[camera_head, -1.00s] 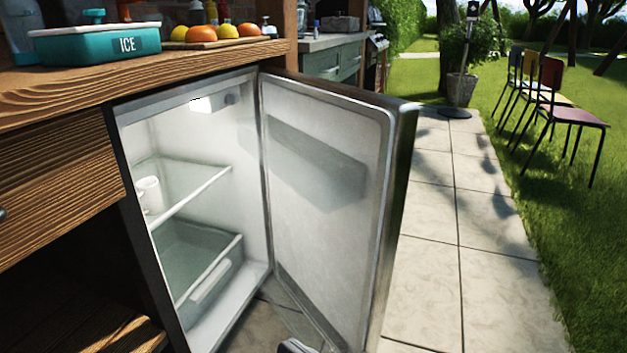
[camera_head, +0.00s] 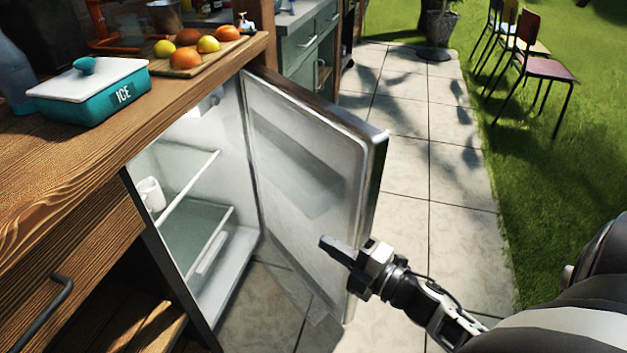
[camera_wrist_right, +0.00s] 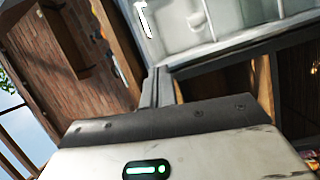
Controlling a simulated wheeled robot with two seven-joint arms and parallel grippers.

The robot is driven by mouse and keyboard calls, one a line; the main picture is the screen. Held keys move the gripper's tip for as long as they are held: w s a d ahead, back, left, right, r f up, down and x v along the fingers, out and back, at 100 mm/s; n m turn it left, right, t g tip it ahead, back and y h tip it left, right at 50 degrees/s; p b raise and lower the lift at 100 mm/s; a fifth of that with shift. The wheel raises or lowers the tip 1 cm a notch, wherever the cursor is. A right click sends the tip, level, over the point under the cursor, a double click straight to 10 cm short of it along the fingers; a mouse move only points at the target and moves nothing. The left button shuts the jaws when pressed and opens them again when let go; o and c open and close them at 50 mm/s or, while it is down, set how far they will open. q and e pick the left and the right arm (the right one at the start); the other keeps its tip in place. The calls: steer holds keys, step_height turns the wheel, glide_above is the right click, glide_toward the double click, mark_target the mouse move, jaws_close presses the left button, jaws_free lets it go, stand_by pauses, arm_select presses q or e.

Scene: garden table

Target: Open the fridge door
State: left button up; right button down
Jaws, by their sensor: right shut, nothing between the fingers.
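The fridge door (camera_head: 300,165) stands wide open, swung out to the right, its pale inner face toward me. The fridge interior (camera_head: 185,180) shows a shelf, a lower drawer and a white mug (camera_head: 150,194). My right gripper (camera_head: 324,242) is shut and empty, in front of the lower part of the door's inner face in the head view. I cannot tell whether it touches the door. In the right wrist view the shut fingers (camera_wrist_right: 158,88) point toward the fridge's pale inside (camera_wrist_right: 190,25). My left gripper is not in view.
A wooden counter (camera_head: 150,120) above the fridge bears a teal ice box (camera_head: 90,100) and a board with fruit (camera_head: 195,62). A drawer handle (camera_head: 45,315) juts out at lower left. Paving (camera_head: 405,180) right of the door is clear; chairs (camera_head: 540,70) stand on the grass.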

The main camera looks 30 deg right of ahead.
mark_target(315, 218)
steer(key=w+n, duration=0.1)
steer(key=w, duration=0.1)
steer(key=w+n, duration=0.1)
steer(key=w, duration=0.2)
steer(key=w+n+g+y, duration=0.1)
steer(key=w, duration=0.2)
steer(key=shift+w+d+f+p, duration=0.15)
steer(key=shift+w+d+p, duration=0.05)
steer(key=shift+d+p, duration=0.15)
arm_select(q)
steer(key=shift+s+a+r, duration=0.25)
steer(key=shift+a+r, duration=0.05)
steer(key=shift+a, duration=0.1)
arm_select(e)
steer(key=shift+d, duration=0.3)
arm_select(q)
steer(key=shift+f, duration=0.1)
arm_select(e)
steer(key=shift+d, duration=0.1)
